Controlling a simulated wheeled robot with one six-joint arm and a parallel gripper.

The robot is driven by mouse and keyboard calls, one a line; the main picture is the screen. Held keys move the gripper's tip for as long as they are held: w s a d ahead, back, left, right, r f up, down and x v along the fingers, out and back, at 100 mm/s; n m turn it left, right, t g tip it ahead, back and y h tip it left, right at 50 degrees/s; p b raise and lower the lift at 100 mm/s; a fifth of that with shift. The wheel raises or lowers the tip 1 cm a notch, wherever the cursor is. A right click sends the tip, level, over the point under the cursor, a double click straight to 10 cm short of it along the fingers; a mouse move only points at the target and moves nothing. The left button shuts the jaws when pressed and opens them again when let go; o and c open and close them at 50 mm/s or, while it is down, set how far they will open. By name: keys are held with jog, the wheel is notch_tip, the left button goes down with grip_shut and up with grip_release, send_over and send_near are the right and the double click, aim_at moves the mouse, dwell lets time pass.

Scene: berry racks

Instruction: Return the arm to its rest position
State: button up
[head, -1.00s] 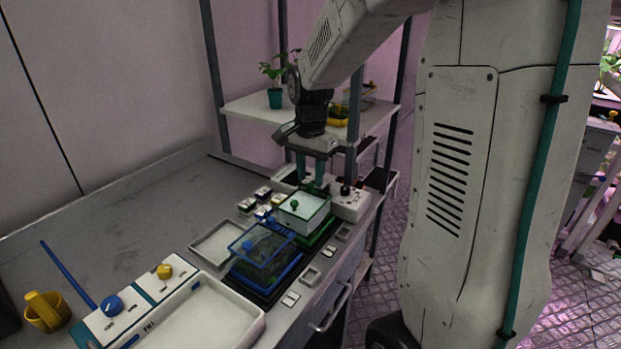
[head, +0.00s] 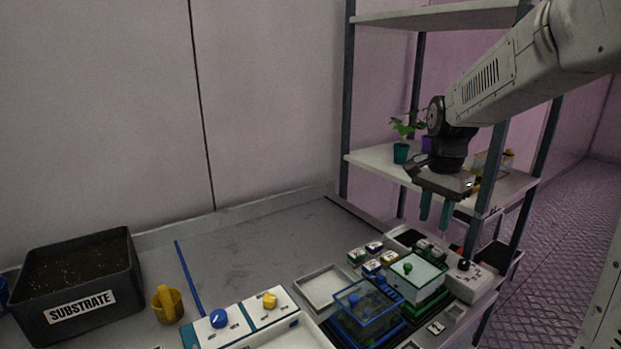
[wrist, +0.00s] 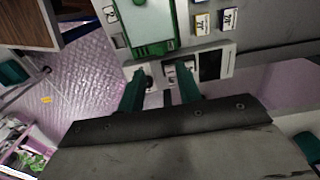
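My arm reaches in from the upper right in the head view. My gripper (head: 436,216) points down, its two teal fingers apart and nothing between them. It hangs above the back right end of the bench, higher than the white box with a green knob (head: 418,279). In the wrist view the fingers of my gripper (wrist: 162,73) are also spread. Beyond them lie a grey panel with a black screen (wrist: 211,66) and the green-edged box (wrist: 149,22).
A metal shelf (head: 375,158) with potted plants stands close behind my gripper. A blue-lidded clear box (head: 365,305), an empty white tray (head: 322,287), a yellow cup (head: 167,304) and a black substrate bin (head: 80,290) are on the bench. The back middle of the bench is clear.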

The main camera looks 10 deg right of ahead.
jog(key=shift+s+f+n, duration=0.1)
jog(key=shift+s+n, duration=0.1)
jog(key=shift+n, duration=0.4)
jog(key=s+a+n, duration=0.4)
jog(key=s, duration=0.3)
jog(key=s+a+r+n+t, duration=0.1)
jog(key=s+a+n, duration=0.3)
jog(key=s, duration=0.4)
jog(key=s+a+n, duration=0.4)
jog(key=s+a, duration=0.1)
jog(key=s, duration=0.3)
jog(key=shift+s+a+r+n, duration=0.15)
jog(key=shift+r+n, duration=0.15)
jog(key=shift+n, duration=0.1)
